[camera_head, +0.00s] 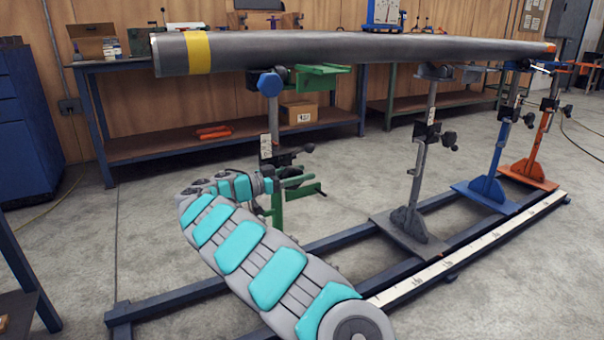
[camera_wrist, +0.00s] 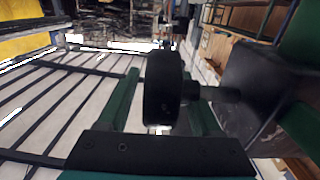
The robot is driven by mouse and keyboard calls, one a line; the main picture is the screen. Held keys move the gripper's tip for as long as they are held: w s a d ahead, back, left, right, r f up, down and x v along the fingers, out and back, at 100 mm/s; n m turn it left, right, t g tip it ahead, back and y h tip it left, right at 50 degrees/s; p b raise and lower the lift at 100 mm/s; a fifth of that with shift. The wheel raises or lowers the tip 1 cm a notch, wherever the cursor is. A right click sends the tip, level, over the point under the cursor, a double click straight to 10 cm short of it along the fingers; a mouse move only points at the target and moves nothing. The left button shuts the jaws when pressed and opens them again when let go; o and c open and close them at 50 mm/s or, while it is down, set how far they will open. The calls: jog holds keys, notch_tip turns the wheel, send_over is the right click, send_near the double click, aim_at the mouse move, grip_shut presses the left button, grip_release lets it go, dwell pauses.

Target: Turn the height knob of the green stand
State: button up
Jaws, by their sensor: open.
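The green stand (camera_head: 277,208) stands under the near end of the pipe, with a grey upper post and a green top. A black knob (camera_head: 308,148) sticks out on its right side. My gripper (camera_head: 294,178) is at the stand's post, just below this knob, and is partly hidden among the stand's parts. In the wrist view, my gripper (camera_wrist: 163,92) is open, with two green fingers apart. A black round knob (camera_wrist: 161,85) shows between them, on a shaft running right to a dark post (camera_wrist: 258,95). I cannot tell whether the fingers touch it.
A long grey pipe (camera_head: 350,48) with a yellow band lies across several stands. A grey stand (camera_head: 415,200), a blue stand (camera_head: 490,175) and an orange stand (camera_head: 535,155) stand along floor rails (camera_head: 330,240). A workbench (camera_head: 170,146) stands behind. Open floor lies at left.

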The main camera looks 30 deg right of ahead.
jog(key=shift+d, duration=0.3)
jog(key=shift+c, duration=0.2)
grip_shut()
